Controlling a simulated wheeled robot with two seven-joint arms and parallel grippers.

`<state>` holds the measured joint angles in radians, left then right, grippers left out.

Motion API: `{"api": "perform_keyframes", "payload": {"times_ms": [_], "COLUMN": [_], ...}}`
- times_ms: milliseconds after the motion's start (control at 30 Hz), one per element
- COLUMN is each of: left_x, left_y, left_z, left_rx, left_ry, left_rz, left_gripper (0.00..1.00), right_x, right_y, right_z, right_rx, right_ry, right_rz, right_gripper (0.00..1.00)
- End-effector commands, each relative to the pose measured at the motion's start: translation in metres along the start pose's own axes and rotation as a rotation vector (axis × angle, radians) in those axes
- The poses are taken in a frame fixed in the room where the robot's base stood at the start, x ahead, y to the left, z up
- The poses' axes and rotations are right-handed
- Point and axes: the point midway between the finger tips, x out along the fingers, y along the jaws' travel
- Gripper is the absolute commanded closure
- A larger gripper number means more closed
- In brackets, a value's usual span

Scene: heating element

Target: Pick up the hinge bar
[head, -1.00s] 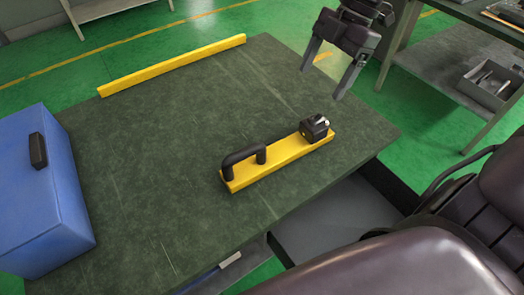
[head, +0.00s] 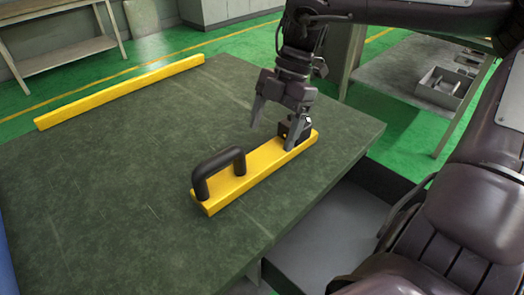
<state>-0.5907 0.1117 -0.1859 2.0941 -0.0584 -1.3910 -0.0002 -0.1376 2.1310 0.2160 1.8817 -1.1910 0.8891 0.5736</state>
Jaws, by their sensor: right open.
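I cannot tell whether the finger touches the block. My left gripper is not in view.
A plain long yellow bar (head: 125,91) lies along the table's far edge. The tabletop (head: 110,190) between the two bars is clear. A sliver of a blue box (head: 6,270) shows at the left edge. A grey shelf with a bin (head: 440,90) stands beyond the table's right side.

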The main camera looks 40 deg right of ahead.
Motion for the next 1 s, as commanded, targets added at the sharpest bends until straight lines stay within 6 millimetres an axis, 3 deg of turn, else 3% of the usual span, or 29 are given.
{"api": "perform_keyframes", "payload": {"times_ms": [267, 400, 700, 1000], "left_x": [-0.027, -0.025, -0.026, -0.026], "left_y": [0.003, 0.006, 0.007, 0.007], "left_z": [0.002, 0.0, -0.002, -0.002], "left_rx": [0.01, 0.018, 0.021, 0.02], "left_ry": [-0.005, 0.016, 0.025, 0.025], "left_rz": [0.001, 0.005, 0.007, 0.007], "left_gripper": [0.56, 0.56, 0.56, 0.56], "right_x": [0.04, 0.056, 0.06, 0.06], "right_y": [-0.001, 0.0, 0.0, 0.0], "right_z": [0.0, 0.0, 0.0, 0.0], "right_rx": [-0.001, -0.001, 0.0, 0.0], "right_ry": [0.004, 0.001, 0.001, 0.001], "right_rz": [-0.001, 0.0, 0.002, 0.002], "right_gripper": [0.2, 0.2, 0.2, 0.59]}}
